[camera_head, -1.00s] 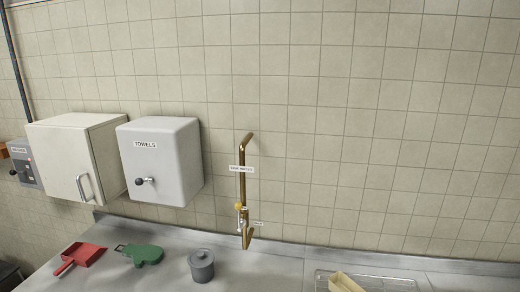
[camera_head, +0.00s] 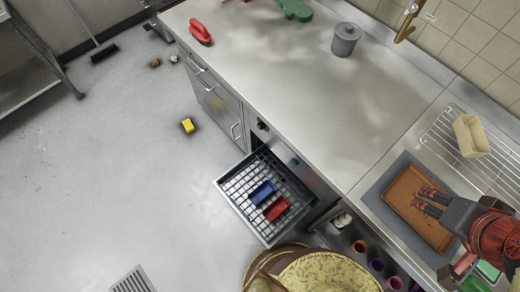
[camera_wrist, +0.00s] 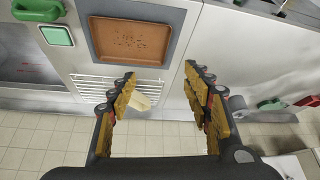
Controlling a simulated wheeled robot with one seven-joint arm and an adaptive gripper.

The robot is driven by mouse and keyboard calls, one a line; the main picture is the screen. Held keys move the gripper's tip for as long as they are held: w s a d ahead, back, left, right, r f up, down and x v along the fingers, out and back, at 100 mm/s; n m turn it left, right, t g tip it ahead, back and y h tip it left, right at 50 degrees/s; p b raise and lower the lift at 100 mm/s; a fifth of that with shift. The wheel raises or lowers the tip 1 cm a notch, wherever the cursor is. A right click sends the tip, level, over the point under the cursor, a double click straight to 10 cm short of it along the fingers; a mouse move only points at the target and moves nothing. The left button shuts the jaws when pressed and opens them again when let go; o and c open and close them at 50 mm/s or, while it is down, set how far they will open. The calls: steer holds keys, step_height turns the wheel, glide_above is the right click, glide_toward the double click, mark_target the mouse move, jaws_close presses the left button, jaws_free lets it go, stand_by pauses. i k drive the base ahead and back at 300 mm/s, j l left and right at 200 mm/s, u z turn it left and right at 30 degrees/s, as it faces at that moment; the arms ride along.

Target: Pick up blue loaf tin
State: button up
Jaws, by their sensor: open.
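The blue loaf tin (camera_head: 261,192) lies in a pulled-out drawer with a wire-grid bottom (camera_head: 238,184), low at the front of the steel counter, in the head view. A red tin (camera_head: 276,208) lies close beside it. My gripper (camera_head: 431,201) is up at the right, over a brown tray on the counter, well apart from the blue tin. In the wrist view my gripper (camera_wrist: 160,72) is open with nothing between its fingers. The blue tin does not show in the wrist view.
The brown tray (camera_head: 401,191) lies on a grey mat. A beige loaf-shaped tin (camera_head: 470,136) sits on a wire rack. A round yellow-topped tub (camera_head: 335,275) stands just below the drawer. A yellow block (camera_head: 188,125) lies on the floor; the floor left of the drawer is mostly clear.

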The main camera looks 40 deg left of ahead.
mark_target(265, 190)
steer(key=k+u, duration=0.1)
steer(key=u, duration=0.25)
steer(key=k+u, duration=0.1)
steer(key=u, duration=0.25)
steer(key=k+u, duration=0.15)
steer(key=u, duration=0.75)
steer(key=k, duration=0.7)
steer(key=k+z, duration=0.2)
steer(key=z, duration=0.2)
steer(key=k+l+z, duration=0.1)
steer(key=z, duration=0.35)
steer(key=k+l+z, duration=0.15)
steer(key=z, duration=0.25)
steer(key=j+z, duration=0.15)
steer(key=z, duration=2.05)
steer(key=k+j+z, duration=0.1)
steer(key=k+j, duration=0.3)
steer(key=j, duration=0.25)
steer(key=k+j+z, duration=0.1)
steer(key=k+j, duration=0.35)
steer(key=j, duration=0.2)
steer(key=k+j+z, duration=0.15)
steer(key=k+j, duration=0.3)
steer(key=j, duration=0.15)
steer(key=k+j, duration=1)
steer(key=j, duration=0.25)
steer(key=k+j, duration=1)
steer(key=j, duration=0.25)
